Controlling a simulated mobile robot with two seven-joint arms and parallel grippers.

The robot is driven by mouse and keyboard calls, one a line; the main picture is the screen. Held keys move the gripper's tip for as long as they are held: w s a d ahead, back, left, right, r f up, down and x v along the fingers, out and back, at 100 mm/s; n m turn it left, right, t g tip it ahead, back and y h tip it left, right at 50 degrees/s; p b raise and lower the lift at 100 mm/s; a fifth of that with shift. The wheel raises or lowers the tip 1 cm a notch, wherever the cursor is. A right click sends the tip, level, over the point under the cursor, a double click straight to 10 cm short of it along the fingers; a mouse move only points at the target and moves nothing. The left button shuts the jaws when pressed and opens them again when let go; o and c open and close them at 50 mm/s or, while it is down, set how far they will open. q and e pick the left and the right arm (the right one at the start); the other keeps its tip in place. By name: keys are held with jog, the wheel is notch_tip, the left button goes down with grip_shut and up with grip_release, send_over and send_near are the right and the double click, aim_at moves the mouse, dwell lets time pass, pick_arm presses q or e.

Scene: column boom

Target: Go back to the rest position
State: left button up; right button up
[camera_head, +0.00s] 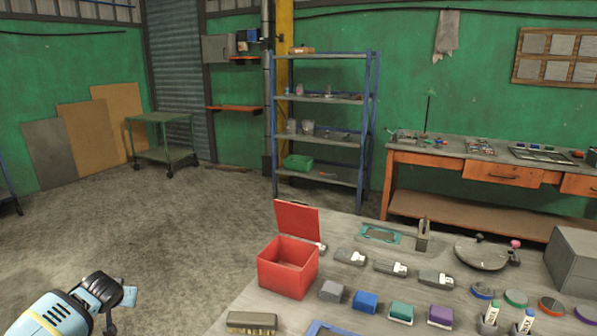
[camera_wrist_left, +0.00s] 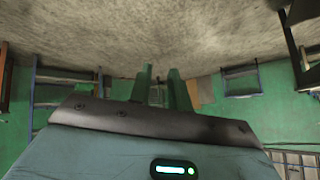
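My left gripper (camera_head: 121,308) is at the bottom left of the head view, over the bare floor and left of the workbench (camera_head: 232,300). Its two fingers are apart with nothing between them. In the left wrist view the fingers (camera_wrist_left: 161,82) also stand apart and empty, with floor and distant wall behind them. That view appears upside down. My right gripper is not in view.
The workbench holds an open red box (camera_head: 287,268), several small blocks, USB sticks and a grey box (camera_head: 575,262). A blue shelf rack (camera_head: 322,97), a green cart (camera_head: 162,152) and an orange-drawer bench (camera_head: 505,172) stand farther back. The floor at left is clear.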

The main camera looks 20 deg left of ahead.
pick_arm(q)
jog(key=s+d+f+m+t+h, duration=0.2)
jog(key=s+d+f+m+h, duration=0.1)
jog(key=s+d+f+m, duration=1.1)
jog(key=s+d+f+m+h, duration=0.1)
jog(key=s+d+m+h, duration=0.3)
jog(key=s+d, duration=1.1)
jog(key=d+f+n+t+h+p, duration=0.1)
jog(key=d+n, duration=0.9)
jog(key=d, duration=1)
jog(key=shift+s, duration=0.45)
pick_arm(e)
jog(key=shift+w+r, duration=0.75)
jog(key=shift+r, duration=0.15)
